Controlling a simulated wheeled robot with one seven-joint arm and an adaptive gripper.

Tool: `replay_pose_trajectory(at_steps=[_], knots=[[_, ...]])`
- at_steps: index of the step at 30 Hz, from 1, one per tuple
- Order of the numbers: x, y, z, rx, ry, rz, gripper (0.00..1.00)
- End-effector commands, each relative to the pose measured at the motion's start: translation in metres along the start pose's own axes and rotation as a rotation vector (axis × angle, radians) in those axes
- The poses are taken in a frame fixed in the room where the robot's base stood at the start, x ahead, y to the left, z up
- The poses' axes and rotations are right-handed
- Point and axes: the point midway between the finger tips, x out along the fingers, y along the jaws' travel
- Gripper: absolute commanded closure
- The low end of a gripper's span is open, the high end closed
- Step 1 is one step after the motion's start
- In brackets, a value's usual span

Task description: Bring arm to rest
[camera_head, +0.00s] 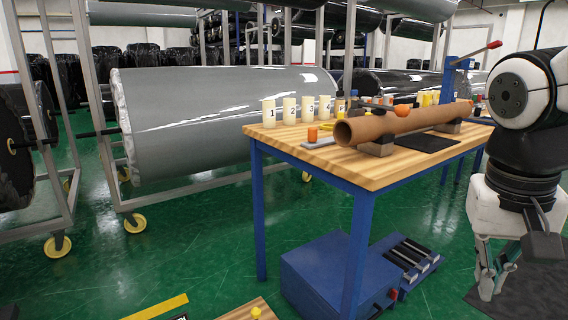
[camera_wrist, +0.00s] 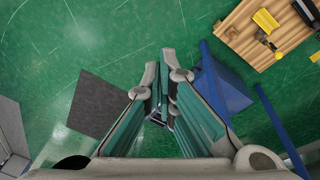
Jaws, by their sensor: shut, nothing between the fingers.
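My gripper (camera_head: 489,284) hangs at the lower right of the head view, pointing down beside the right side of the workbench. In the wrist view my gripper (camera_wrist: 163,100) has its two fingers together, with nothing visible between them, above the green floor. My arm is folded at the right edge of the head view, with the white wrist housing above the fingers. The gripper is apart from the bench and touches nothing that I can see.
A wooden workbench (camera_head: 313,160) with blue legs carries a cardboard tube (camera_head: 400,122) and numbered yellow cups (camera_head: 289,111). A blue cabinet (camera_head: 325,275) stands beneath. A large grey wrapped roll (camera_head: 220,115) hangs on a wheeled rack. A dark mat (camera_wrist: 103,104) lies on the floor.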

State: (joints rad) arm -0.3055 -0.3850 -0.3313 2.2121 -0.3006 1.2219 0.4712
Motion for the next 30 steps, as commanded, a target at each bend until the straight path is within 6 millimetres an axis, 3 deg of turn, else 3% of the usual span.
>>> replay_pose_trajectory(at_steps=[1, 6, 16, 30], knots=[[0.000, 0.001, 0.027, -0.037, -0.017, -0.030, 1.00], [0.006, -0.006, 0.098, -0.176, -0.065, -0.094, 1.00], [0.027, -0.017, 0.190, -0.345, -0.110, -0.142, 1.00], [-0.058, -0.013, 0.157, -0.345, -0.027, -0.159, 1.00]])
